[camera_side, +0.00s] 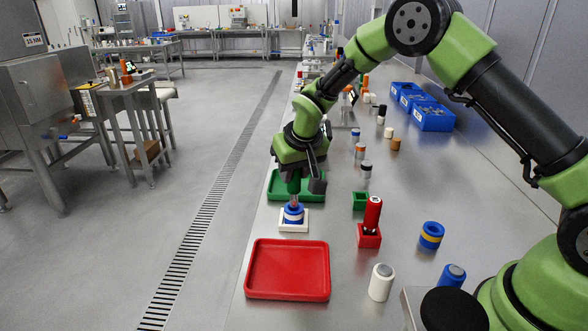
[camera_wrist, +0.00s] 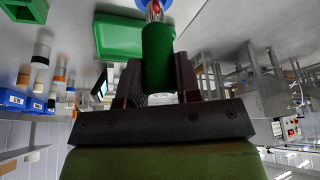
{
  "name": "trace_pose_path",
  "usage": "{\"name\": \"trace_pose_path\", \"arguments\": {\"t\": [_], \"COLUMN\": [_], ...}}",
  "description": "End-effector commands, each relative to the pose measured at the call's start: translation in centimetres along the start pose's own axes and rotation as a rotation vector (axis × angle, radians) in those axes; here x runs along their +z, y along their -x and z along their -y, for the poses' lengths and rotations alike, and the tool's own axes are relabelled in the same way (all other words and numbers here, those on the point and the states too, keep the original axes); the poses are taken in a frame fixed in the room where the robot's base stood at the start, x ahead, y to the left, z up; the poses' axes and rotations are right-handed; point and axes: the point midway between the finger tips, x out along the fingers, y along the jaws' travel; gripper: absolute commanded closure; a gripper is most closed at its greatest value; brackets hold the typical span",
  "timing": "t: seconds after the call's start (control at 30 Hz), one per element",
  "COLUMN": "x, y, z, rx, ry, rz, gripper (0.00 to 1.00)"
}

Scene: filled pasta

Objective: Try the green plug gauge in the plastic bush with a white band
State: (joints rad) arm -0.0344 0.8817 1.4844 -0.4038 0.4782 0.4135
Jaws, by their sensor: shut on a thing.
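My gripper (camera_side: 303,184) is shut on the green plug gauge (camera_side: 294,187), which points down with its metal end below the jaws. The gauge's green handle fills the gap between the fingers in the wrist view (camera_wrist: 158,58). The blue plastic bush with a white band (camera_side: 293,214) sits on a white square base (camera_side: 293,227) directly under the gauge. The gauge's metal end meets the bush's top; I cannot tell how deep it is in the bore. Only a blue edge of the bush (camera_wrist: 168,8) shows at the top of the wrist view.
A green tray (camera_side: 312,198) lies just behind the bush, a red tray (camera_side: 288,270) in front. To the right are an empty green holder (camera_side: 360,201), a red gauge (camera_side: 373,212) in a red holder (camera_side: 369,238), and a yellow-banded blue bush (camera_side: 431,235). A white cylinder (camera_side: 381,283) stands nearer.

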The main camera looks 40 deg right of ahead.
Motion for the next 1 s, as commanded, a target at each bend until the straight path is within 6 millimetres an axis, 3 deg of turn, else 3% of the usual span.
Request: {"name": "trace_pose_path", "arguments": {"t": [1.0], "x": [0.7], "y": [-1.7], "z": [0.0], "rx": [0.001], "ry": [0.000], "rz": [0.000], "gripper": [0.99]}}
